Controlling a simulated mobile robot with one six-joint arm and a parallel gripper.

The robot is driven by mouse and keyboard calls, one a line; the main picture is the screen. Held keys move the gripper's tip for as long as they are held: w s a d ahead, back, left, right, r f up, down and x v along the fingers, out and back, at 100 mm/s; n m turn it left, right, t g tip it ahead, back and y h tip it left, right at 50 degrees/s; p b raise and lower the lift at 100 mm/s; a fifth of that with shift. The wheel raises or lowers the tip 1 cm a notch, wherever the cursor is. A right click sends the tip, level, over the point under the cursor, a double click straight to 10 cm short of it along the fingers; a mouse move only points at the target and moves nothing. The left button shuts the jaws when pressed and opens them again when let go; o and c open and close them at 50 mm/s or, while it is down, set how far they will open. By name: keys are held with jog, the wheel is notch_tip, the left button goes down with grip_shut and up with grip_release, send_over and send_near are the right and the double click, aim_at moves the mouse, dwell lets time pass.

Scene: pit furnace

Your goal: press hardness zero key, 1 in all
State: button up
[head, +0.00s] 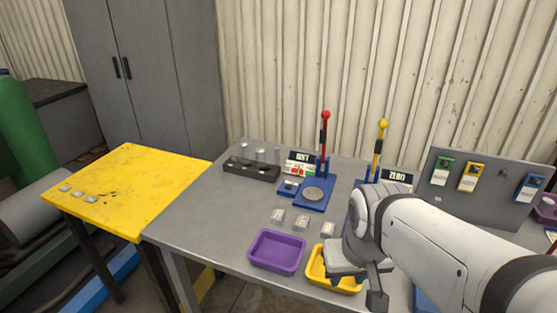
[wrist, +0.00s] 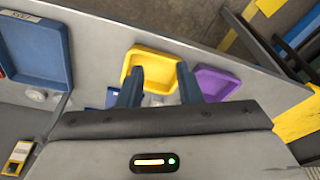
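A sign reading ZERO (head: 397,176) stands at the back of the bench, beside a lever with a yellow knob (head: 382,124). The base of that lever is mostly hidden behind my arm, and I cannot make out a zero key there. A second tester with a red-knobbed lever (head: 325,115) has a blue base (head: 313,205) and a display sign (head: 301,163) with small coloured patches. My gripper (wrist: 160,88) is open and empty, its two blue fingers apart, above the yellow tray (wrist: 165,62) near the bench's front edge.
A purple tray (head: 276,250) lies left of the yellow tray. Several small pale blocks (head: 302,221) lie behind them. A dark rack (head: 251,169) holds metal cylinders. A grey panel (head: 450,205) with coloured tags stands at right. A yellow table (head: 135,185) adjoins at left.

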grip_shut()
dwell(1.1)
